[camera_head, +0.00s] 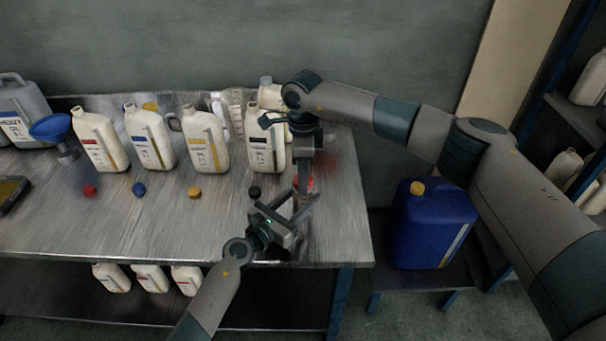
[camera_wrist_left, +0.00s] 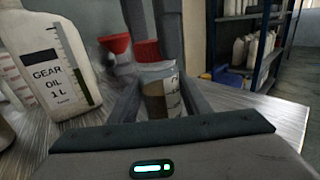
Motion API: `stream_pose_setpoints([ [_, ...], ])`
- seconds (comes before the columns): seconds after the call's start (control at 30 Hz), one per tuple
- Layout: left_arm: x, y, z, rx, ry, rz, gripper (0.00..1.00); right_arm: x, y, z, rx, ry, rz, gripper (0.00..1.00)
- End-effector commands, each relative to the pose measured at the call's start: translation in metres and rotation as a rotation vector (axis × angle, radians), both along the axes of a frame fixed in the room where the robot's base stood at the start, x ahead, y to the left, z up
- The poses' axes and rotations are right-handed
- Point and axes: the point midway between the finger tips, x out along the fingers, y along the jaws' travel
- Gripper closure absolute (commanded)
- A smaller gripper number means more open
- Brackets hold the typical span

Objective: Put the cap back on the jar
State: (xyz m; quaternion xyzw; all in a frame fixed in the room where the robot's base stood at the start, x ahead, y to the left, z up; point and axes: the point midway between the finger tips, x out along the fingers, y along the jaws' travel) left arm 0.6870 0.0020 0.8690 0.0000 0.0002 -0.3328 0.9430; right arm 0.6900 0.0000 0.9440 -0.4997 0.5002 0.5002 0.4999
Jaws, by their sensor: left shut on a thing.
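A clear jar (camera_wrist_left: 158,90) with a pale label and brown contents stands between the fingers of my left gripper (camera_wrist_left: 162,95), which is shut on it. In the head view my left gripper (camera_head: 300,205) is near the table's front right, and the jar is mostly hidden. A red cap (camera_wrist_left: 147,50) is at the jar's mouth, a little to the left of its centre in the left wrist view. I cannot tell if it is seated. My right gripper (camera_head: 305,180) points down over the jar.
Several white bottles (camera_head: 205,140) line the table (camera_head: 60,220), with loose caps in front. A blue canister (camera_head: 430,228) stands right of the table.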

Motion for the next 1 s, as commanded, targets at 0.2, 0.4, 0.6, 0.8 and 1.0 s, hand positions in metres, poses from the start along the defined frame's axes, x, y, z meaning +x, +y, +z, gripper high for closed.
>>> stream_pose_setpoints([
  [0.2,0.0001,0.0001,0.0,0.0,0.0,0.0,1.0,0.0,-0.0001,0.0002,0.0,0.0,0.0,0.89],
  [0.4,0.0001,0.0001,-0.0001,0.0,0.0,0.0,1.0,0.0,-0.0001,0.0003,0.0,0.0,-0.052,0.89],
  [0.6,0.0001,0.0001,-0.0001,0.0,0.0,0.0,1.0,0.0,-0.0001,0.0001,0.0,0.0,-0.29,0.89],
  [0.8,0.0001,0.0001,-0.0001,0.0,0.0,0.0,1.0,-0.0001,0.0,-0.0002,0.0,0.0,-0.599,0.89],
  [1.0,0.0,0.0001,-0.0001,0.0,0.0,0.0,1.0,-0.0001,0.0,-0.0002,-0.001,0.0,-0.707,0.89],
])
